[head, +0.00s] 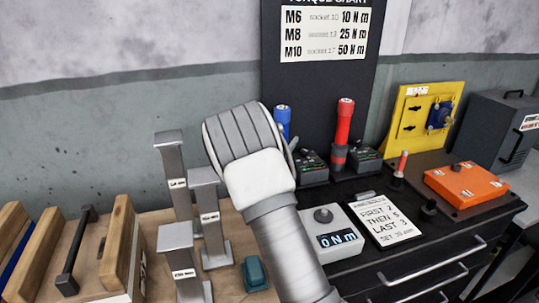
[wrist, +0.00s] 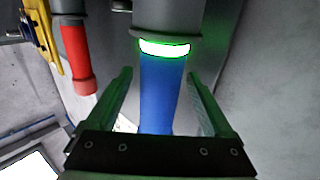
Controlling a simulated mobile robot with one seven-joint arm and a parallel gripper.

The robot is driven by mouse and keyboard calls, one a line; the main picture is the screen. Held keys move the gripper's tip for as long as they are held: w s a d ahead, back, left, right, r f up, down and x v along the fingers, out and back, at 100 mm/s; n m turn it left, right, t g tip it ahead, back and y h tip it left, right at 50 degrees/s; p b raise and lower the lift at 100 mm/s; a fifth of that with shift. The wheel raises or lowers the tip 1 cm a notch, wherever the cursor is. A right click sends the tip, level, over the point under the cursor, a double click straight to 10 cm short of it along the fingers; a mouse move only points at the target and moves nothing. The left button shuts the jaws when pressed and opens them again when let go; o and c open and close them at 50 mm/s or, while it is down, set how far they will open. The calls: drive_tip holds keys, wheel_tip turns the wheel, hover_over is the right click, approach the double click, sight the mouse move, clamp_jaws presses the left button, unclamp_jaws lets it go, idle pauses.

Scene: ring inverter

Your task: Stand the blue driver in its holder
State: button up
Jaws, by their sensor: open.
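The blue driver (head: 282,120) stands upright at the back of the dark bench, partly hidden behind my arm in the head view. In the wrist view the blue driver (wrist: 158,95) lies between the two fingers of my gripper (wrist: 160,76). The fingers are open, with a visible gap on each side of it. Its far end meets a grey cylindrical holder (wrist: 165,14), and a ring glowing white and green shows at the joint. The driver appears seated in that holder. My arm hides the gripper and holder in the head view.
Chargers (head: 313,168), a meter box (head: 331,233) and a clipboard (head: 386,222) are on the bench. Grey metal posts (head: 208,212) stand left of my arm.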

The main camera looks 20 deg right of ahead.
drive_tip(key=v, duration=1.5)
drive_tip(key=s+a+r+n+g+y+p, duration=0.1)
drive_tip(key=s+a+r+n+y+p, duration=0.1)
drive_tip(key=s+a+r+y, duration=0.3)
drive_tip(key=s+a+r+n+g+y+p, duration=0.1)
drive_tip(key=s+a+r+n+y+p, duration=0.15)
drive_tip(key=s+r+y, duration=0.4)
drive_tip(key=s+d+r+n+g+p, duration=0.1)
drive_tip(key=s+g, duration=0.2)
drive_tip(key=s, duration=0.8)
drive_tip(key=s+d+r+n+g+p, duration=0.1)
drive_tip(key=s+r+n+g+p, duration=0.1)
drive_tip(key=s, duration=1)
drive_tip(key=shift+s+d+r+g, duration=0.2)
drive_tip(key=shift+r+g, duration=0.1)
drive_tip(key=shift+g, duration=0.2)
drive_tip(key=shift+n, duration=0.25)
